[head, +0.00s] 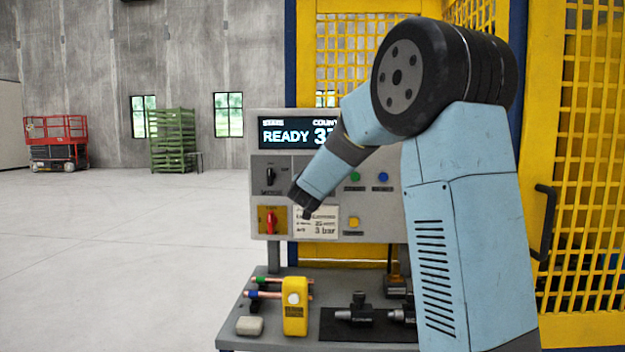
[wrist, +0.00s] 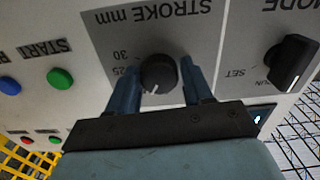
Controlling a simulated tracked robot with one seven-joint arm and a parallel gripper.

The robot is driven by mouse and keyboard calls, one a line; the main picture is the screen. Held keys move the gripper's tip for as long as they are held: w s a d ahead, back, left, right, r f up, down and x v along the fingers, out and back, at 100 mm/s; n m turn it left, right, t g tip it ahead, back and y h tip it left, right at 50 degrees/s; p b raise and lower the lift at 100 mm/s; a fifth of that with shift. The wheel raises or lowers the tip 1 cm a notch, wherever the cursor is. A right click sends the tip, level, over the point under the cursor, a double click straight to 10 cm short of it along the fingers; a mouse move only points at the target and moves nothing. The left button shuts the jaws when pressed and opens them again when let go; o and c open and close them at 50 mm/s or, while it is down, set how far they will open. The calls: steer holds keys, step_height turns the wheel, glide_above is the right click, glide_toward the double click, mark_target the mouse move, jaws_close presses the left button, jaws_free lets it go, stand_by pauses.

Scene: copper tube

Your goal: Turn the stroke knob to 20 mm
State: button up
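The stroke knob (wrist: 158,74) is round and black with a white mark, under the upside-down label "STROKE mm" in the wrist view. The mark points down in the picture, toward my gripper's body. The scale numbers 30 and 25 (wrist: 121,70) show left of the knob; other numbers are hidden. My gripper (wrist: 160,64) has one finger on each side of the knob, with a visible gap at the right finger. Contact at the left finger is unclear. In the head view, my arm hides the stroke knob.
The mode knob (wrist: 292,64) is close on the right in the wrist view. A green start button (wrist: 60,79) and a blue button (wrist: 9,84) are on the left. In the head view, the display (head: 290,133) reads READY, and a bench (head: 235,322) with tubes stands below the panel.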

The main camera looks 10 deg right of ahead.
steer(key=c, duration=0.7)
steer(key=shift+o, duration=0.2)
steer(key=shift+m, duration=2.9)
steer(key=o, duration=1.1)
steer(key=shift+c, duration=0.2)
steer(key=shift+s, duration=0.15)
steer(key=v, duration=1.3)
steer(key=shift+s, duration=0.25)
